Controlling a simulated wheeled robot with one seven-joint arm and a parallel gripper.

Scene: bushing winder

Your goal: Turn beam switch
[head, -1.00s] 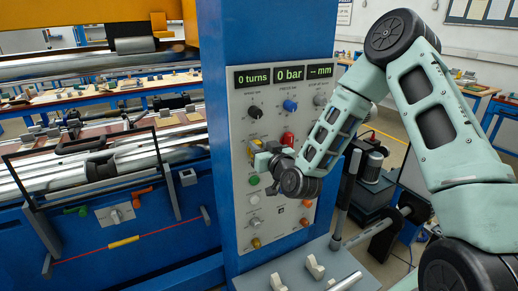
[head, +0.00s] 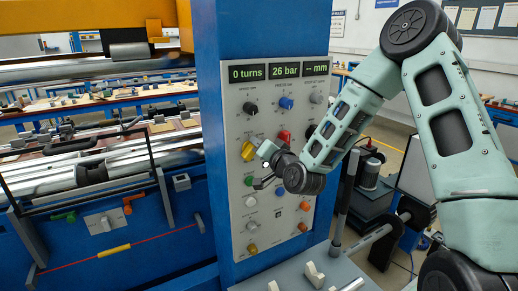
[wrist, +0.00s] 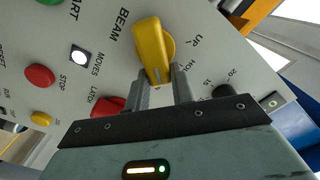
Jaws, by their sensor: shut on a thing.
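In the head view the yellow knob (head: 247,150) shows just left of my gripper (head: 259,149). In the wrist view my gripper (wrist: 160,80) has one finger on each side of the knob's near end and is shut on it. The fingers hide part of that end. The panel displays read 0 turns, 26 bar and -- mm.
Other knobs and buttons are close around, including a red button (wrist: 40,76), a black knob (wrist: 224,92) and a blue knob (head: 286,103). A desk with white levers (head: 314,275) is below the panel. The winder's rollers and blue frame are at the left.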

